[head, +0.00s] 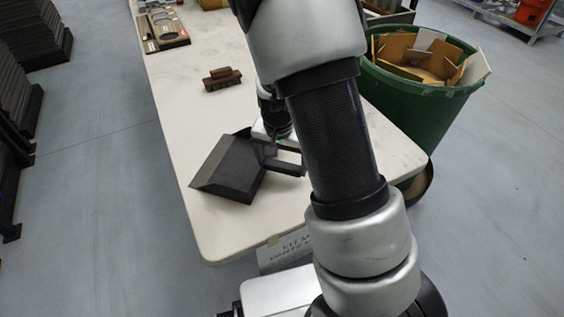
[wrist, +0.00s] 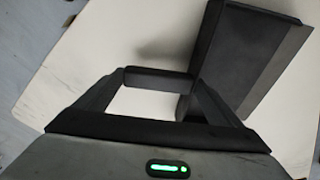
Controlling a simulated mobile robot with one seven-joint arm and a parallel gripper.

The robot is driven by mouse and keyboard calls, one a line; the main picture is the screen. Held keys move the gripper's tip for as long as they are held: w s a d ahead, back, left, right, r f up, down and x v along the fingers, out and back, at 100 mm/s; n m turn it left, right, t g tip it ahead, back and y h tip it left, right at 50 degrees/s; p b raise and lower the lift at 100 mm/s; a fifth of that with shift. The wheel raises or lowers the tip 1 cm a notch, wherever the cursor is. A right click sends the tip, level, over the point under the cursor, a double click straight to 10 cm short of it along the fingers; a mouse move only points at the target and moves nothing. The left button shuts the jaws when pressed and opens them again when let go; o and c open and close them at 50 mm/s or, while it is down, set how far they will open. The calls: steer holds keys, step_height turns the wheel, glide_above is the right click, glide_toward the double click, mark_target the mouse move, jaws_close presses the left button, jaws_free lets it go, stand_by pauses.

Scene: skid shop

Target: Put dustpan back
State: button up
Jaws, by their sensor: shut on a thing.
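A dark grey dustpan (head: 228,168) is over the near end of the white table (head: 215,225). Its pan points left and its handle (head: 285,168) points right, toward my arm. My gripper (head: 284,150) is shut on the handle, partly hidden by my arm. In the wrist view the dustpan's pan (wrist: 245,65) is at the upper right, and the handle (wrist: 160,80) lies across between the fingertips. I cannot tell whether the dustpan touches the table or hangs just above it.
A brown wooden brush (head: 222,79) lies farther up the table. A tray with cut-out shapes (head: 163,42) lies at the far left. A green bin (head: 425,110) full of cardboard scraps stands right of the table. A paper label (head: 290,246) hangs at the near edge. The table between dustpan and brush is clear.

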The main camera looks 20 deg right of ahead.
steer(key=o, duration=1.4)
steer(key=shift+f, duration=0.1)
steer(key=shift+o, duration=0.2)
steer(key=s+a+r+n+t+y+p, duration=0.15)
steer(key=s+r, duration=0.35)
steer(key=r, duration=0.8)
steer(key=s+a+r+n+p, duration=0.15)
steer(key=s+r, duration=0.35)
steer(key=r, duration=0.8)
steer(key=s+d+r+n+t, duration=0.1)
steer(key=s+r, duration=0.4)
steer(key=s, duration=0.5)
steer(key=n+t, duration=0.1)
steer(key=n, duration=0.1)
steer(key=shift+d+n, duration=0.4)
steer(key=shift+s+t+h, duration=0.1)
steer(key=shift+t+h, duration=0.15)
